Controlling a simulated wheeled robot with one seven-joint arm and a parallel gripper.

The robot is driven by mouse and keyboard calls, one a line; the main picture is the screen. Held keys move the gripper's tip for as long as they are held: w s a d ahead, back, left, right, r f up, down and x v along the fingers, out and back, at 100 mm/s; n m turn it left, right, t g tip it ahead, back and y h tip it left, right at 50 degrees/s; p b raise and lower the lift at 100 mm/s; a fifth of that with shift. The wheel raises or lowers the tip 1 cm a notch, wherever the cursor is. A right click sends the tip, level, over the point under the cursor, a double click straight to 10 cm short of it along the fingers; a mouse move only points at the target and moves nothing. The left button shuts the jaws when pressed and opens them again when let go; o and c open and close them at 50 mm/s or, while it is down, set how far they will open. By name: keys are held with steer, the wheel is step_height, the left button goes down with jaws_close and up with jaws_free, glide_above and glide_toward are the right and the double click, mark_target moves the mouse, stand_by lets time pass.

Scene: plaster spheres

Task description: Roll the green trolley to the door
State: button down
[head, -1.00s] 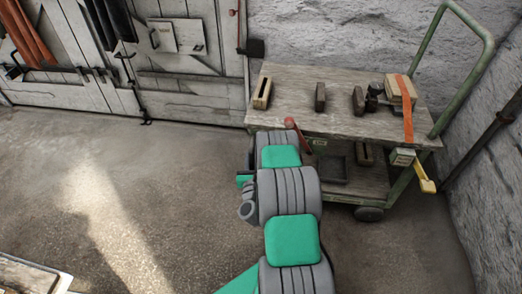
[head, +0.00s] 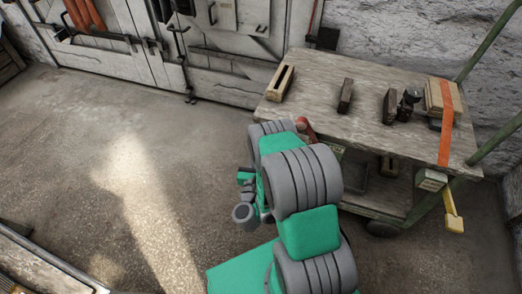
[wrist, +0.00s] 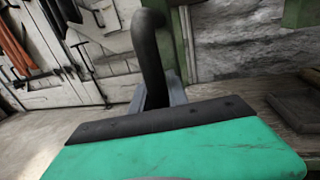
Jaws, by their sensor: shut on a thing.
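The green trolley (head: 330,108) has a green tube frame and a worn wooden top and lower shelf; it stands right of centre in the head view. A red-brown handle end (head: 306,129) shows at its near left side, beside my arm. My gripper is hidden behind my arm in the head view. In the wrist view my gripper (wrist: 160,97) is shut around a dark curved bar (wrist: 152,45), with trolley wood at right. I cannot tell whether this bar is the red-brown handle. The pale plank door (head: 118,45) is at the upper left.
Wooden blocks, dark tools and an orange strap (head: 446,125) are on the trolley top. Rough stone wall (head: 390,35) stands behind. The concrete floor (head: 90,140) at left is clear; a bench edge (head: 40,262) shows at lower left.

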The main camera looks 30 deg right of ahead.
steer(key=shift+w+a, duration=0.15)
steer(key=shift+w, duration=0.05)
steer(key=c, duration=1.3)
jaws_free()
